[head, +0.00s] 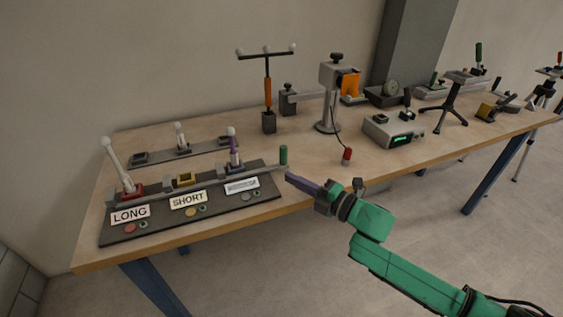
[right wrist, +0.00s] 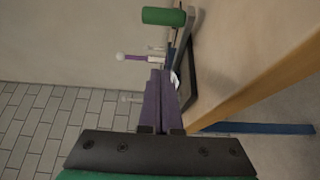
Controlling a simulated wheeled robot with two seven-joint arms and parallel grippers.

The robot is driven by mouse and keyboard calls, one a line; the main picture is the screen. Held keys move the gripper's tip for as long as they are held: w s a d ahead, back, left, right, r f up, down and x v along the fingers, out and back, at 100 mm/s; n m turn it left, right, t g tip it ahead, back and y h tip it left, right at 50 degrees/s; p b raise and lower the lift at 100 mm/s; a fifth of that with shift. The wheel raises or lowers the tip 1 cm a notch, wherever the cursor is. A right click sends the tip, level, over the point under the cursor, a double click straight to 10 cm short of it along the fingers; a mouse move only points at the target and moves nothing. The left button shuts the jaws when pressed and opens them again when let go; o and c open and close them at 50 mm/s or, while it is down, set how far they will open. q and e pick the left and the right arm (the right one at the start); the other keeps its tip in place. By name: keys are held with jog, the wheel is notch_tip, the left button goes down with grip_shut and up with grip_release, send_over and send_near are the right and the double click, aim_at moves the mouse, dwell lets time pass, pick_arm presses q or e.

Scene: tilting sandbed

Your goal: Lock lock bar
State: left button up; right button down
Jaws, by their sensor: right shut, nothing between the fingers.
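The lock bar (head: 210,177) is a long grey bar along the dark lever panel. An upright green handle (head: 283,155) stands at its right end. The green handle also shows at the top of the right wrist view (right wrist: 163,16). My right gripper (head: 289,177) has purple fingers, shut and empty. Its tips are just below and right of the green handle, apart from it as far as I can see. In the right wrist view the shut fingers (right wrist: 162,88) point toward the panel's end, with the handle off to one side. My left gripper is not in view.
A red knob (head: 347,155), a grey meter box (head: 393,132) and stands occupy the wooden bench (head: 310,160).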

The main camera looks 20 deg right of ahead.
aim_at(283, 162)
jog(key=x, duration=0.8)
jog(key=shift+w+d+r+p, duration=0.15)
jog(key=shift+w+p, duration=0.1)
jog(key=shift+p, duration=0.15)
jog(key=d, duration=0.2)
jog(key=shift+w+d, duration=0.25)
jog(key=shift+d, duration=0.5)
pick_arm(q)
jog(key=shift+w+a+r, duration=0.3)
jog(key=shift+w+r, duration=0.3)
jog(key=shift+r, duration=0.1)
pick_arm(e)
jog(key=shift+w+a, duration=0.1)
